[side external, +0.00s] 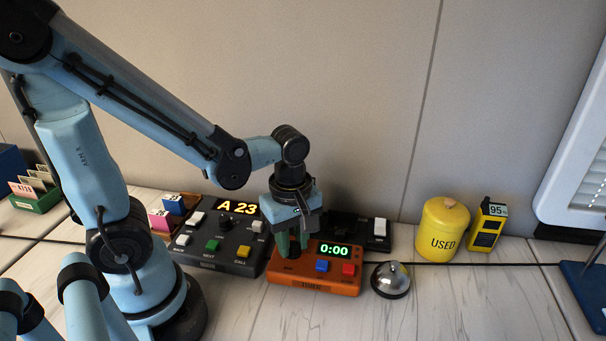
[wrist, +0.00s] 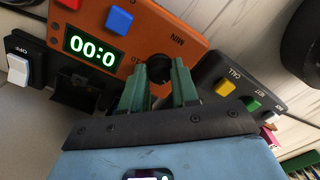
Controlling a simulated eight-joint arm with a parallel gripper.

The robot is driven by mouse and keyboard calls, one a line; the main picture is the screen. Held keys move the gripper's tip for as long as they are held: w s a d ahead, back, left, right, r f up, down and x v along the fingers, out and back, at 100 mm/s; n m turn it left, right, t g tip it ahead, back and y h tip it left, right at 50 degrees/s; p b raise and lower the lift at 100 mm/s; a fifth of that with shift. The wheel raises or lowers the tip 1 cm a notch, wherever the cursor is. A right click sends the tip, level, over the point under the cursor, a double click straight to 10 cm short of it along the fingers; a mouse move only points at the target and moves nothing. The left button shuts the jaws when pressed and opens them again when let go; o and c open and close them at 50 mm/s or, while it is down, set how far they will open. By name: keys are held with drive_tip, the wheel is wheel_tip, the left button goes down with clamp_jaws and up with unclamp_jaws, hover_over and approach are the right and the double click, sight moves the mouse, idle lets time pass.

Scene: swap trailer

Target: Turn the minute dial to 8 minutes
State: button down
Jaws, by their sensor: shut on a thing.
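The orange timer box (side external: 325,284) stands on the bench and its green display (side external: 335,251) reads 0:00. My gripper (side external: 295,252) points down over the left part of the timer. In the wrist view its green fingers (wrist: 159,75) are shut on the dark minute dial (wrist: 159,62), next to the printed "MIN". The fingers hide much of the dial, and I cannot make out its pointer. A blue button (side external: 322,266) and a red button (side external: 349,269) sit right of the dial.
A dark queue console (side external: 215,240) reading A 23 stands close on the left. A silver bell (side external: 390,279) is at the right, with a yellow USED canister (side external: 442,230) and a yellow meter (side external: 487,226) beyond. A white rocker switch (side external: 380,227) is behind. The front right bench is clear.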

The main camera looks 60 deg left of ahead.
drive_tip(key=m, duration=2)
idle(0.5)
drive_tip(key=c, duration=0.8)
unclamp_jaws()
drive_tip(key=shift+c, duration=0.2)
